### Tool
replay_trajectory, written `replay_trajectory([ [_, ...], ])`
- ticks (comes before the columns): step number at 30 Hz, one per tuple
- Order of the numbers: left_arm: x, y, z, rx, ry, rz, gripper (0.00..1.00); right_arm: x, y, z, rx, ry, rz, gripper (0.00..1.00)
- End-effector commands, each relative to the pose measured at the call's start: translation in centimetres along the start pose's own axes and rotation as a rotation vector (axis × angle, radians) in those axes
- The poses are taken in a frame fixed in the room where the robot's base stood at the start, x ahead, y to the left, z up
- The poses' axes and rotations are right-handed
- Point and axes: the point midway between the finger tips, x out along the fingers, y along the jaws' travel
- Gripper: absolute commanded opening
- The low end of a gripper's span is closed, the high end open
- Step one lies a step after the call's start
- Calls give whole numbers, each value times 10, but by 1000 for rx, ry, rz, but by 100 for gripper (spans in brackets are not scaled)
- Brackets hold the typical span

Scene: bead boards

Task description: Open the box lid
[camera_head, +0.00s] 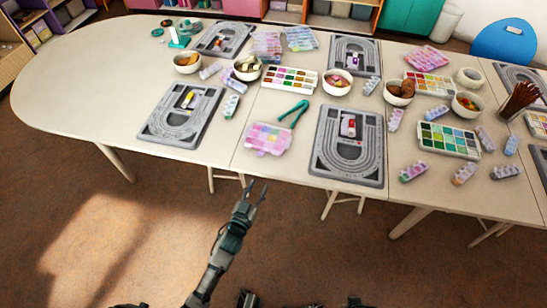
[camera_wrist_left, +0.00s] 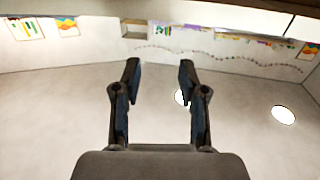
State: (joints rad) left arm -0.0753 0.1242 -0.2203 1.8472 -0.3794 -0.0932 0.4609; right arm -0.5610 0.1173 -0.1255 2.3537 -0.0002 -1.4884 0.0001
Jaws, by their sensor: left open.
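A flat, see-through box with pink and lilac contents (camera_head: 268,138) lies near the front edge of the table, between two grey bead boards. Its lid looks shut, but the lid's edge is too small to make out. Similar clear boxes lie farther back, one pink (camera_head: 267,45) and one at the right (camera_head: 427,58); I cannot tell which one is meant. My left gripper (camera_head: 258,186) is open and empty in front of the table edge, below the pink box and apart from it. In the left wrist view its two fingers (camera_wrist_left: 158,85) stand apart with only wall and ceiling behind.
A grey bead board (camera_head: 152,126) lies left of the box and another (camera_head: 375,170) right of it. Green pliers (camera_head: 294,114) lie just behind the box. Bowls (camera_head: 247,74), bead trays (camera_head: 290,92) and small bead cases crowd the table (camera_head: 85,75), whose left end is bare.

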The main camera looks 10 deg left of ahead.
Motion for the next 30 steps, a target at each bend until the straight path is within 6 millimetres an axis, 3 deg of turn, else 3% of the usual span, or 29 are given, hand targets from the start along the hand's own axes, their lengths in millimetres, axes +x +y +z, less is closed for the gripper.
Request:
replay_trajectory([
  [8, 68, 0, 2, 1, -1, -1, 42, -24, 0, 0, 1, 16, 0, 0],
  [15, 118, 0, 3, -1, -2, 0, 42, -18, -4, -35, -4, 180, -9, 0],
  [21, 140, 0, 3, 0, -3, -1, 42, -18, -8, -56, -7, 283, -16, 0],
  [30, 145, 0, 1, 0, -3, -1, 42, -19, -8, -62, -8, 310, -17, 0],
])
